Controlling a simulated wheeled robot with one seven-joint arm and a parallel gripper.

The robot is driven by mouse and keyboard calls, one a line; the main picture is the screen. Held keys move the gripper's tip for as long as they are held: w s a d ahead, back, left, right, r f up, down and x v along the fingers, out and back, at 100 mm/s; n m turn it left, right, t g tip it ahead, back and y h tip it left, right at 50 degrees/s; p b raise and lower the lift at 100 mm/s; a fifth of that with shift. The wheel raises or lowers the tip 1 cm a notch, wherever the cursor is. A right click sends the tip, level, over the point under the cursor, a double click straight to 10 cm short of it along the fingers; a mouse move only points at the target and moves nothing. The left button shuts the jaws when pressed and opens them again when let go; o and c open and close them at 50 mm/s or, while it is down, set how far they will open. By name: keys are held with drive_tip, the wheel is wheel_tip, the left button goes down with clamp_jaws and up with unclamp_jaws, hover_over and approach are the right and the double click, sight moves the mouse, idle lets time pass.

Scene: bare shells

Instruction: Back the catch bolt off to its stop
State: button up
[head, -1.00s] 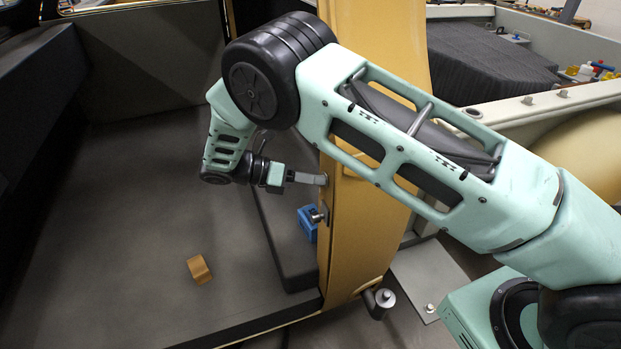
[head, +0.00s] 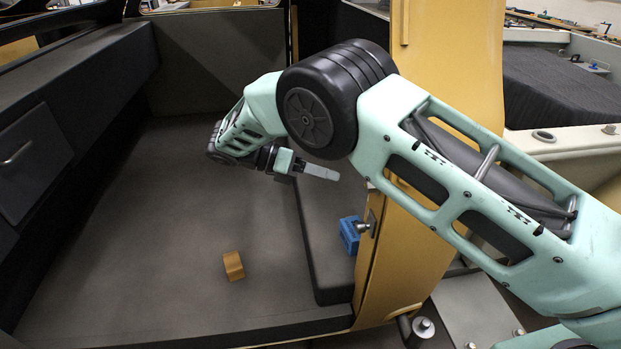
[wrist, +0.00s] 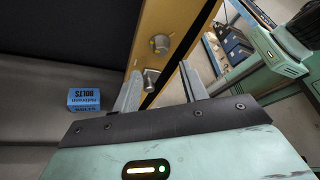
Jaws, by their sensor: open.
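A tan upright post (head: 392,240) carries two metal fittings on its narrow face. In the wrist view one is a round knob (wrist: 160,43), and below it a stubby cylindrical bolt (wrist: 150,78) sticks out. I cannot tell for sure which is the catch bolt. In the head view a metal fitting (head: 371,222) shows on the post edge beside a blue box. My gripper (head: 337,176) is open and empty, its tips a short way left of the post. In the wrist view its fingers (wrist: 161,82) stand apart, with the stubby bolt showing between them.
The blue box (head: 350,235), labelled BOLTS in the wrist view (wrist: 84,98), sits on a dark raised ledge (head: 325,215). A small wooden block (head: 233,266) lies on the grey floor (head: 170,220). The floor left of my gripper is clear.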

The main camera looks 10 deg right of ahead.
drive_tip(key=shift+v, duration=1.65)
